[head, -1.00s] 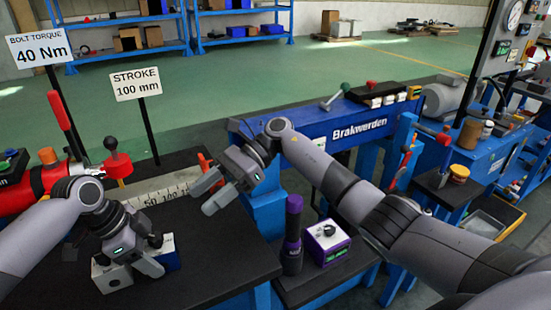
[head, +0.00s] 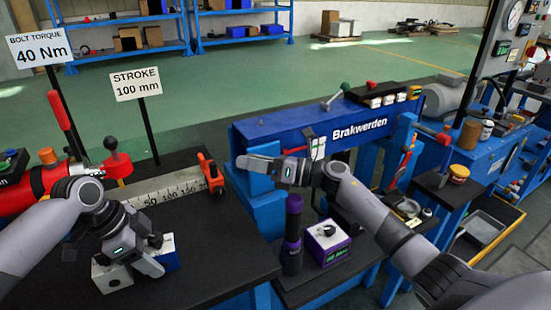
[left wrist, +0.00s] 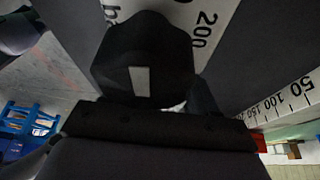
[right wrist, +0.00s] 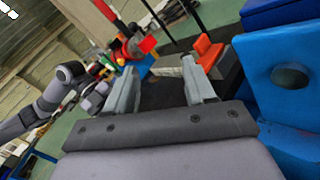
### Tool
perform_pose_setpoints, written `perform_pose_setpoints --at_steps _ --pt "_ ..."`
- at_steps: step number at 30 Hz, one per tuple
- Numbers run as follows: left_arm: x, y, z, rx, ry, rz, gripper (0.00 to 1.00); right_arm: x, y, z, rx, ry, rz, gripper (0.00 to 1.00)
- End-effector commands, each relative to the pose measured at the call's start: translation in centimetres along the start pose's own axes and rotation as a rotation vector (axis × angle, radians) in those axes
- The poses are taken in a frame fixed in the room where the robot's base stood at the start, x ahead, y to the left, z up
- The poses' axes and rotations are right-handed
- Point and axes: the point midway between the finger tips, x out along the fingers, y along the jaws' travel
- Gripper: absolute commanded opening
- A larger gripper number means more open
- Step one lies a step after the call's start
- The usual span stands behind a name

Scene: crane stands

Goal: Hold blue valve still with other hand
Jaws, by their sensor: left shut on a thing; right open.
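The blue and white valve block (head: 113,278) sits on the black table at the lower left of the head view. My left gripper (head: 137,266) is over it and shut on it; the fingers hide its middle. In the left wrist view a white face with "200" printing (left wrist: 196,22) shows behind the dark gripper, and the grip itself is dark and hard to see. My right gripper (head: 247,162) is open and empty, well to the right of the valve block, in front of the blue Brakwerden bench. Its two spread fingers also show in the right wrist view (right wrist: 158,85).
A white stroke scale (head: 165,192) with an orange-red slider (head: 211,173) lies behind the valve block. A purple-black tool (head: 293,235) and a purple-white box (head: 326,243) stand at centre. Black table between the grippers is clear.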

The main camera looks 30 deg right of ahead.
Motion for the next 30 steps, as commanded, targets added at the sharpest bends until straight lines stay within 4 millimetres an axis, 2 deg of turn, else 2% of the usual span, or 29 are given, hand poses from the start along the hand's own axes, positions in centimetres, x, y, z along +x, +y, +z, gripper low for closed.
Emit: perform_pose_setpoints --at_steps 6,12,30 --pt "0.0 0.0 0.0 -0.001 0.000 0.001 0.17 -2.9 -2.3 0.9 0.131 -0.122 -0.120 0.54" --pt "0.0 0.0 0.0 -0.001 0.000 0.001 0.17 -4.3 -3.2 1.3 0.193 -0.181 -0.172 0.54" --pt "0.0 0.0 0.0 -0.001 0.000 0.001 0.17 -4.4 -3.4 1.4 0.202 -0.190 -0.179 0.54"
